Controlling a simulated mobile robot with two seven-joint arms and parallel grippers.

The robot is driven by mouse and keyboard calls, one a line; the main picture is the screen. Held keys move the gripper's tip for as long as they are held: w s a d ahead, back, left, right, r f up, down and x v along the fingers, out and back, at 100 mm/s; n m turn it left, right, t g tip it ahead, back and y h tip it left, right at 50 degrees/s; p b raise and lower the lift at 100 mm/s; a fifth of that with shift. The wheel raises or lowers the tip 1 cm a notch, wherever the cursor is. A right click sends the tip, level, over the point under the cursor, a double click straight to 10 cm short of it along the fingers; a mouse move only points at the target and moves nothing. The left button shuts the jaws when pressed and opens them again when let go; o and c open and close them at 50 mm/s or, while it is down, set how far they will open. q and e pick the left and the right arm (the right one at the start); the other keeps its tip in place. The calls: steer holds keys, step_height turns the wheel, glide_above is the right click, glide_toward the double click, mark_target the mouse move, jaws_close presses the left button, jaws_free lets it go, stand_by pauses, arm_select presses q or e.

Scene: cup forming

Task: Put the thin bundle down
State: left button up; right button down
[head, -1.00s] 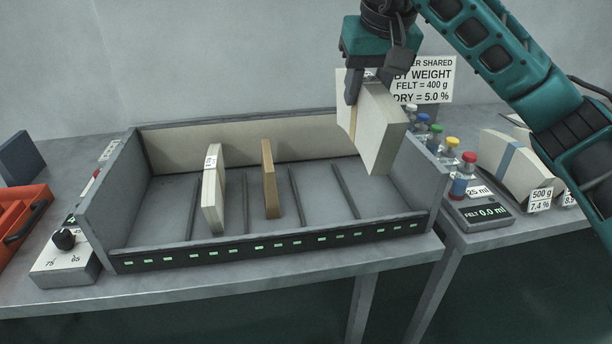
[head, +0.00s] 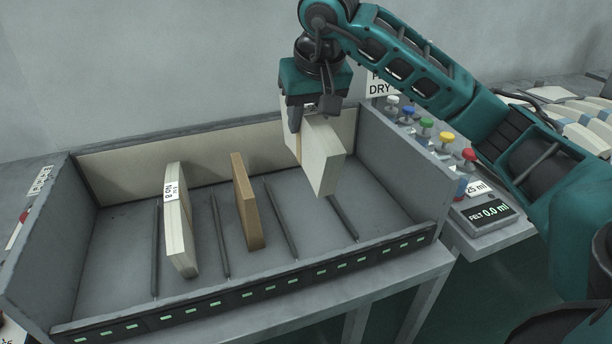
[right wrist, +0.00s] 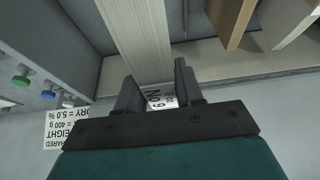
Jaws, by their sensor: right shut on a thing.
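The thin bundle (head: 325,155), pale with a tan band, hangs upright from my right gripper (head: 313,108) over the right part of the grey tray (head: 408,160). The gripper is shut on its top edge. My left gripper is not in view.
In the tray stand a pale bundle labelled "No 8" (head: 178,225) and a brown board (head: 246,205). Thin dark divider bars (head: 281,220) line the floor.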

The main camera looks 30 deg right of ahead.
mark_target(318, 123)
step_height(318, 123, down, 11)
steer(key=shift+w+r+b, duration=0.1)
steer(key=shift+b, duration=0.6)
steer(key=c, duration=0.7)
jaws_free()
steer(key=shift+r, duration=0.35)
steer(key=v, duration=0.3)
steer(key=p+v, duration=0.1)
steer(key=v, duration=0.7)
steer(key=shift+s+a+r+p, duration=0.1)
steer(key=shift+s+a+p, duration=0.05)
steer(key=shift+s+p, duration=0.25)
